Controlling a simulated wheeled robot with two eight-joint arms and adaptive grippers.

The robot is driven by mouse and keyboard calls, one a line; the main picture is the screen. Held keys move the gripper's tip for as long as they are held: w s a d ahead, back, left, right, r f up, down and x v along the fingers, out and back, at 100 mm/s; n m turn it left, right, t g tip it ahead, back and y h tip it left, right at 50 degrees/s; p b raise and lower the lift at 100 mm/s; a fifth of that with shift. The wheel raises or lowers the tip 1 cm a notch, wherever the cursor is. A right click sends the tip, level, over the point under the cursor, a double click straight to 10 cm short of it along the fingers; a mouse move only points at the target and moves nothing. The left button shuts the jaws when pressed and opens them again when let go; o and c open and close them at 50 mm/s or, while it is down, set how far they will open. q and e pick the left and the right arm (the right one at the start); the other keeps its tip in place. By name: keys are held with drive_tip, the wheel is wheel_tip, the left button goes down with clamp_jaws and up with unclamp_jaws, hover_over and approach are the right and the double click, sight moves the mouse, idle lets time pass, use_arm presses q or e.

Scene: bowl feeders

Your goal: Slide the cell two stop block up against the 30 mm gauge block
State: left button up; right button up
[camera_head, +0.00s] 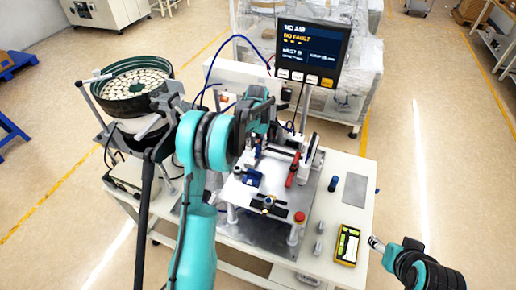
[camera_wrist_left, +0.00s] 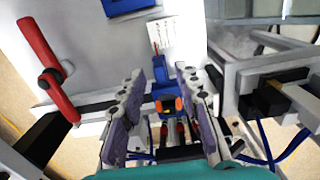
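My left gripper (camera_head: 258,118) is over the back of the fixture plate (camera_head: 240,196), partly covered by its own arm. In the left wrist view its two padded fingers (camera_wrist_left: 158,100) are apart. A blue part with an orange face (camera_wrist_left: 170,104) shows in the gap between them, on or near a dark rail; I cannot tell whether the fingers touch it. I cannot tell for sure which part is the stop block or the 30 mm gauge block. Two small grey blocks (camera_head: 318,248) stand on the table. My right gripper (camera_head: 377,243) is off the table's right edge; its finger gap is too small to read.
A red handle (camera_head: 292,170) stands on the fixture and also shows in the left wrist view (camera_wrist_left: 48,70). A bowl feeder (camera_head: 132,88) stands left, a screen (camera_head: 312,52) behind.

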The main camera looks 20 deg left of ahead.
use_arm(q)
drive_tip(key=shift+f, duration=0.65)
clamp_jaws()
drive_tip(key=shift+s+a+b, duration=0.1)
drive_tip(key=shift+a+b, duration=0.45)
drive_tip(key=shift+a, duration=0.6)
drive_tip(key=shift+d, duration=0.1)
drive_tip(key=shift+c, duration=1.2)
unclamp_jaws()
drive_tip(key=shift+r, duration=0.1)
drive_tip(key=shift+o, duration=1.2)
drive_tip(key=shift+a, duration=0.2)
